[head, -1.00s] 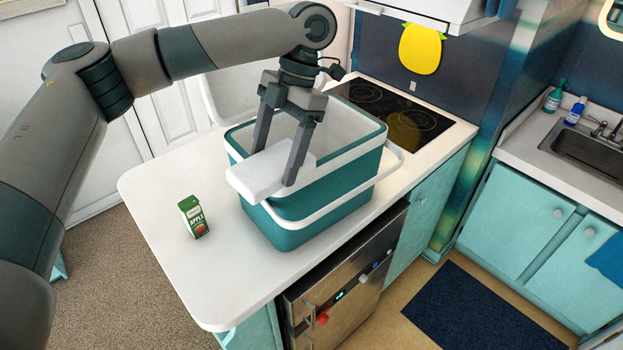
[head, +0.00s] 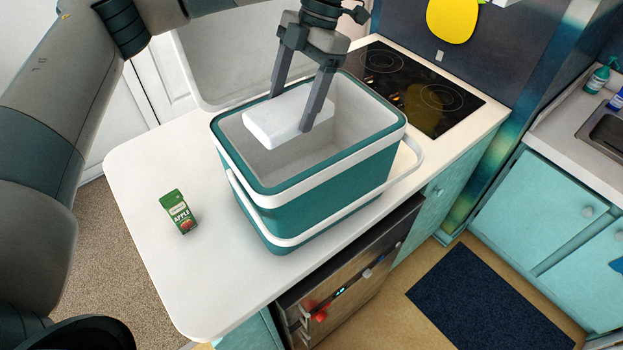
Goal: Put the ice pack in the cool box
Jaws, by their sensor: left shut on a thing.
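The white ice pack (head: 274,126) is held between the fingers of my left gripper (head: 289,115), which is shut on it. The pack is over the open mouth of the teal and white cool box (head: 318,200), towards its left side. I cannot tell exactly how far it is above or below the rim. The box stands on the white counter with its lid (head: 235,60) open at the back. Its grey inside shows no other thing. My right gripper is not in view.
A green apple juice carton (head: 179,212) stands on the counter (head: 180,285) left of the box. A black cooktop (head: 420,85) lies behind and to the right. The box's white carrying handle (head: 408,165) sticks out at its right side.

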